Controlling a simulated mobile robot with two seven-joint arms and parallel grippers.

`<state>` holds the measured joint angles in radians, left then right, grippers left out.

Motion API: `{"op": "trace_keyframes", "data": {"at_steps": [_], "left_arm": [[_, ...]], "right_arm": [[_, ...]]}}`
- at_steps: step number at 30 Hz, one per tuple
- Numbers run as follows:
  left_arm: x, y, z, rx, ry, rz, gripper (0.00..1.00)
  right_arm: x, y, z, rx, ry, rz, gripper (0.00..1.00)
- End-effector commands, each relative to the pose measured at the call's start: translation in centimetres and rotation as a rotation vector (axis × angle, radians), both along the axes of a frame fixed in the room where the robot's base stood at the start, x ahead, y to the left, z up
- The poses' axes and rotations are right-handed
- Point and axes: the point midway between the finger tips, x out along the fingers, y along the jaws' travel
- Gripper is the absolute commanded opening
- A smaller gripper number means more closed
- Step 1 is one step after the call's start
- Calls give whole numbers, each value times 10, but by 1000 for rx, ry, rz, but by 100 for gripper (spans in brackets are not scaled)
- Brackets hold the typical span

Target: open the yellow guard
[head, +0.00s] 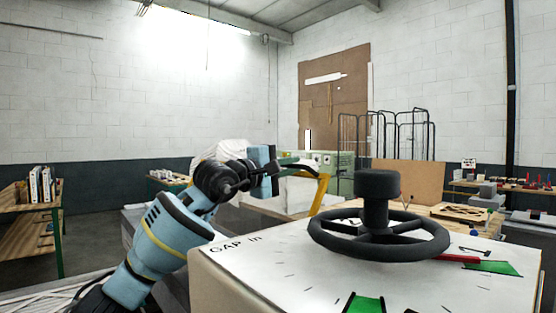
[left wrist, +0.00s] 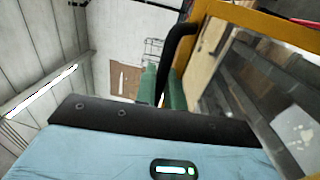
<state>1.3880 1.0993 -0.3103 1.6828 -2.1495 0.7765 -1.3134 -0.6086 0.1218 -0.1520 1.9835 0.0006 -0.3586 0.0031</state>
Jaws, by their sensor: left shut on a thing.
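The yellow guard (head: 321,194) shows in the head view as a thin yellow frame beyond the handwheel panel. In the left wrist view its yellow frame (left wrist: 258,18) runs along the upper right, with a see-through pane below. A black bar handle (left wrist: 178,48) curves from the frame. My left gripper (head: 297,165) reaches to the guard's upper edge from the left. Its green fingers (left wrist: 163,88) are shut on the handle, one on each side. The guard's lower part is hidden behind the panel. My right gripper is in neither view.
A black handwheel (head: 380,243) stands on a white dial panel (head: 285,262) with green marks and a red pointer, close on the right. A wooden shelf (head: 30,207) with books stands at the left. A bench with tools (head: 505,187) is at the far right.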

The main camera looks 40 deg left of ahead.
Motion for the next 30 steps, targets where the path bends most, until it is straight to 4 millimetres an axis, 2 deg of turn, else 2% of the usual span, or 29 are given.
{"op": "trace_keyframes", "data": {"at_steps": [8,9,12,23,30], "left_arm": [[0,2,0,-1,-2,5,0],[0,2,0,-1,-2,5,15],[0,2,0,-1,-1,5,25],[-4,3,-4,1,3,6,25],[-34,7,-11,4,8,9,25]], "right_arm": [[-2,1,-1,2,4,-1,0],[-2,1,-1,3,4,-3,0],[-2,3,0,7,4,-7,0],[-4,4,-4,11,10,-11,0],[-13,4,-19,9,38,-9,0]]}}
